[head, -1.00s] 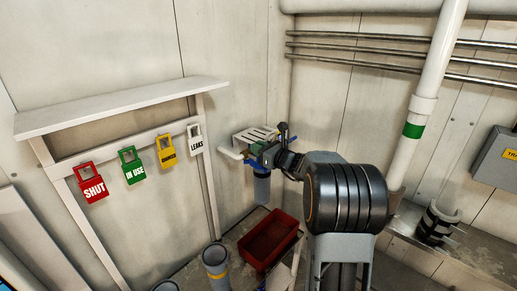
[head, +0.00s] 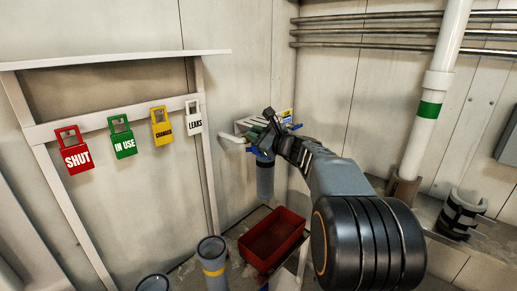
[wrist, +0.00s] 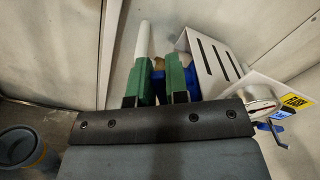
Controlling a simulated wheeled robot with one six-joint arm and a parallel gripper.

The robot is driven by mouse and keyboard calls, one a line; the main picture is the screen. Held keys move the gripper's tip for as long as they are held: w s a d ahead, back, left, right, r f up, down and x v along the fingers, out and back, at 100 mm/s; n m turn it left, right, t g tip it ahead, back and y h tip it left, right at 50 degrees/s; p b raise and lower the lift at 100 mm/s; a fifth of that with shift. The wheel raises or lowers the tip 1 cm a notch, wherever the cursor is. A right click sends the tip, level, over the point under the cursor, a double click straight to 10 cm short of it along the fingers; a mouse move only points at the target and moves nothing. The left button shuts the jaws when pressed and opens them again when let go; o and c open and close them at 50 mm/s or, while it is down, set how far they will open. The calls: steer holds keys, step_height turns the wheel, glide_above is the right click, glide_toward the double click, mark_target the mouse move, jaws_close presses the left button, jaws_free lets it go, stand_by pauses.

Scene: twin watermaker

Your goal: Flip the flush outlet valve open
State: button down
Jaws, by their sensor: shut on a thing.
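The wall unit has a white slotted bracket (wrist: 208,62), a white pipe (wrist: 143,42) and a hanging grey-blue filter housing (head: 265,180). My gripper (wrist: 161,75) has its two green fingers close together at the unit, beside the bracket. A blue valve handle (wrist: 158,86) shows between and behind the fingers, and the gripper is shut on it. Most of the handle and the valve body are hidden by the fingers, so its angle cannot be told. In the head view my gripper (head: 268,118) reaches the unit from the right and covers part of it.
SHUT (head: 74,150), IN USE (head: 122,138), CHANGED and LEAKS tags hang on the left rail. Another blue part (wrist: 281,115) sits by a yellow-blue label (wrist: 298,101).

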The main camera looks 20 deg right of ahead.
steer(key=f+n+b, duration=0.1)
steer(key=n+b, duration=0.2)
steer(key=b, duration=0.2)
steer(key=a+f+n+b, duration=0.1)
steer(key=f+n+b, duration=0.1)
steer(key=n+b, duration=0.2)
steer(key=s+a+f+n+b, duration=0.1)
steer(key=n+b, duration=0.3)
steer(key=b, duration=0.4)
steer(key=shift+f, duration=0.15)
steer(key=shift+n, duration=0.3)
steer(key=c, duration=1.4)
jaws_free()
steer(key=v, duration=1.3)
steer(key=shift+s+d, duration=0.2)
steer(key=shift+s, duration=0.15)
